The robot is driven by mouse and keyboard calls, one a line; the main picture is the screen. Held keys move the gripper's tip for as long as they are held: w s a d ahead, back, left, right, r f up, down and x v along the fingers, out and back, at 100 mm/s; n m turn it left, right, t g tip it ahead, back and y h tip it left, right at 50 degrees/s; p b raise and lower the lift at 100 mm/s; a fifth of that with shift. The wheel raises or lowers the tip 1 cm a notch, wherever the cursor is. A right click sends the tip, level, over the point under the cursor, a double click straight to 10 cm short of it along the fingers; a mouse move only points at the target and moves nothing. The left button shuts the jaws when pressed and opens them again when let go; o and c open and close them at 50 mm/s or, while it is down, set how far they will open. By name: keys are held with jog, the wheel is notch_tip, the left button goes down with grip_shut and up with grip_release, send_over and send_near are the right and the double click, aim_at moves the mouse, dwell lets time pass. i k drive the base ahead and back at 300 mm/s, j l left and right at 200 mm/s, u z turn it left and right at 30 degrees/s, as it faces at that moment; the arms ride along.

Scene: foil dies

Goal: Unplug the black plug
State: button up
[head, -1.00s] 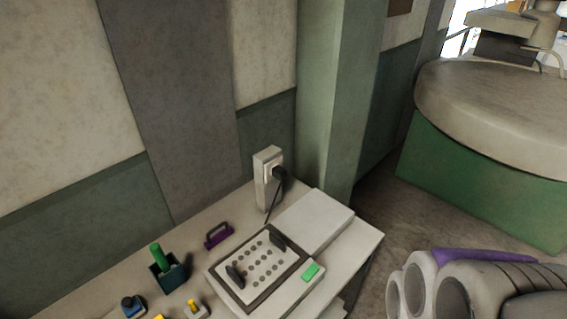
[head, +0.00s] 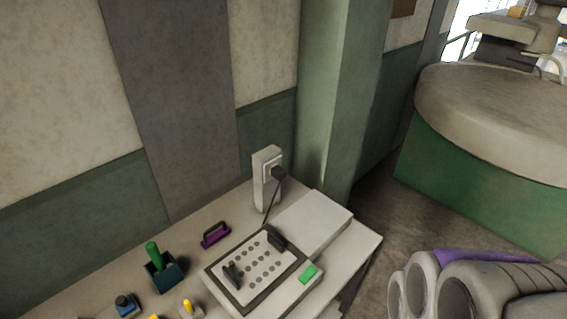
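The black plug (head: 278,173) sits in the socket on the front face of an upright white post (head: 262,194) at the back of the worktop. A dark cord (head: 269,207) runs down from the plug toward a flat device (head: 257,269) with a grid of dark holes, two black handles and a dark frame. My gripper is not in view. Only grey rounded parts with a purple piece, which seem to be mine, show at the lower right.
A flat white box (head: 313,222) lies right of the post, with a green button (head: 308,274) in front. A purple handle (head: 216,234), a dark green holder with a green stick (head: 164,272), a blue knob (head: 126,304) and yellow pieces stand left. A green pillar (head: 335,100) rises behind.

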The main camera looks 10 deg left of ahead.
aim_at(278, 172)
jog(key=i+l, duration=0.1)
jog(key=l, duration=0.4)
jog(key=i+l, duration=0.1)
jog(key=l, duration=0.35)
jog(key=l+u, duration=0.1)
jog(key=u, duration=1.55)
